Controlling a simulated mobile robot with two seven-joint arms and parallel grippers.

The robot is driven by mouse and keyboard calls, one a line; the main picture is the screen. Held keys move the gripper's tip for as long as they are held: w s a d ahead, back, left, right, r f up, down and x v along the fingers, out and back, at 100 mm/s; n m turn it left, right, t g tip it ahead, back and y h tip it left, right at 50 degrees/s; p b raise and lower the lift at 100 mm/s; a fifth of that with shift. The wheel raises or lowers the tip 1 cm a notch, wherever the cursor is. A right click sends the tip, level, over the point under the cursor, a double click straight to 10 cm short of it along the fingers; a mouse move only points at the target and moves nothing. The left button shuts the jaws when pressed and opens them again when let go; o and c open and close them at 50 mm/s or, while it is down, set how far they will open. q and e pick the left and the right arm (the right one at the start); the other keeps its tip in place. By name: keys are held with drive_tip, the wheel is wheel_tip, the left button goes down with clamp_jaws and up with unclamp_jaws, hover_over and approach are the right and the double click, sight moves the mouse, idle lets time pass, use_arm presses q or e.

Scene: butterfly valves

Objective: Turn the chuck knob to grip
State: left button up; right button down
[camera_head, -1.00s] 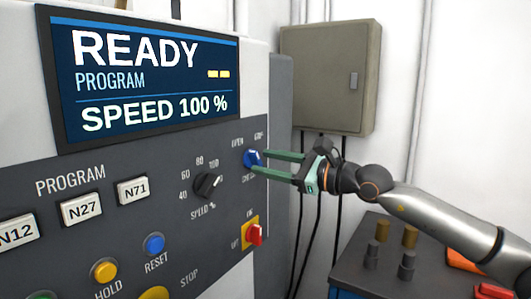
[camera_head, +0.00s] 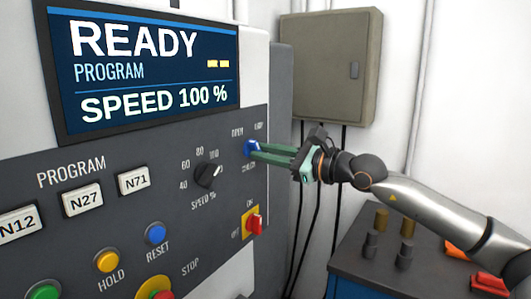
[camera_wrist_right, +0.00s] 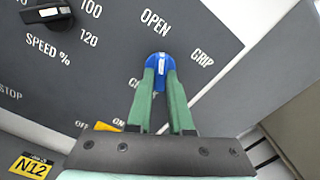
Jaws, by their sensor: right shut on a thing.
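The blue chuck knob (camera_head: 250,148) sits on the dark control panel, below the OPEN and GRIP labels. In the right wrist view the knob (camera_wrist_right: 160,60) shows a white mark that points roughly at the OPEN label (camera_wrist_right: 155,20); the GRIP label (camera_wrist_right: 202,55) is to the right. My right gripper (camera_head: 258,150) has its green fingers shut on the knob, one on each side. The fingers also show in the wrist view (camera_wrist_right: 161,75) and hide the knob's lower part. My left gripper is not in view.
The black speed knob (camera_head: 208,176) is left of the chuck knob, and a red switch on a yellow plate (camera_head: 252,223) is below. A screen (camera_head: 145,70) reads READY. A blue cart (camera_head: 350,258) with metal pieces stands at lower right, below my right arm.

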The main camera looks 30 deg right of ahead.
idle(0.5)
drive_tip(key=shift+s+a+m+b, duration=0.1)
drive_tip(key=shift+m+b, duration=2.5)
drive_tip(key=shift+m, duration=3.5)
drive_tip(key=c, duration=0.8)
unclamp_jaws()
